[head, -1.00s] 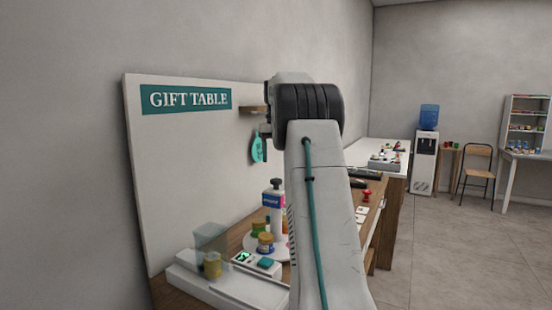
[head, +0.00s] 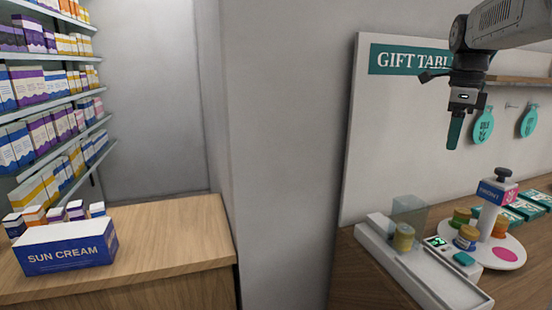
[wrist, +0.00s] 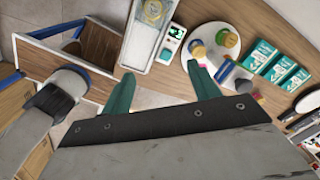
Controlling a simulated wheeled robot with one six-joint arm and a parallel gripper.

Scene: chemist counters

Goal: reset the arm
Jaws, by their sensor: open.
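My gripper (head: 456,130) hangs at the upper right of the head view, in front of the gift table's back board (head: 385,120). It points down with nothing below it but air above the counter. In the wrist view my gripper (wrist: 163,92) shows two teal fingers spread well apart, with nothing between them. The wrist view looks down on the counter (wrist: 180,85), with the round white stand and the white scale tray beyond the fingers.
The white scale (head: 440,275) and round white stand (head: 515,255) with jars and a pump bottle (head: 490,205) stand below the arm. Teal boxes (head: 525,208) lie behind. At left, a wooden counter (head: 180,240) carries a sun cream box (head: 65,248) beside stocked shelves.

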